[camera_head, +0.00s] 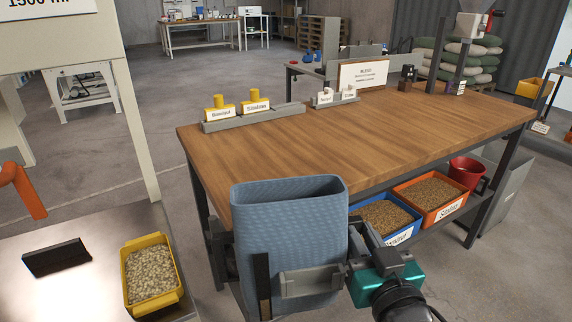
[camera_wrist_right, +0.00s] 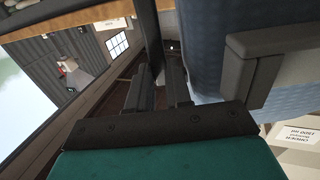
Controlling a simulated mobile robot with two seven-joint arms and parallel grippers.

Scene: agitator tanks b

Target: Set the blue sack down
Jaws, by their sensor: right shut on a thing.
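The blue sack (camera_head: 290,225) is upright and open at the top, in front of the near edge of the wooden table (camera_head: 330,140). Its rim stands higher in the picture than that edge. My right gripper (camera_head: 312,283) is shut on the sack at its lower front right, with a grey finger flat against the cloth. In the right wrist view the blue cloth (camera_wrist_right: 295,95) fills the right side beside a finger. The sack's bottom is at the picture's lower edge, and I cannot see what is under it. My left gripper is not in view.
The tabletop's middle is clear. Yellow-topped weights in a grey rack (camera_head: 250,117) and a sign (camera_head: 363,75) stand along its back edge. Blue (camera_head: 405,236) and orange (camera_head: 455,207) grain bins sit below. A yellow bin (camera_head: 160,239) and black block (camera_head: 57,258) lie on the metal bench.

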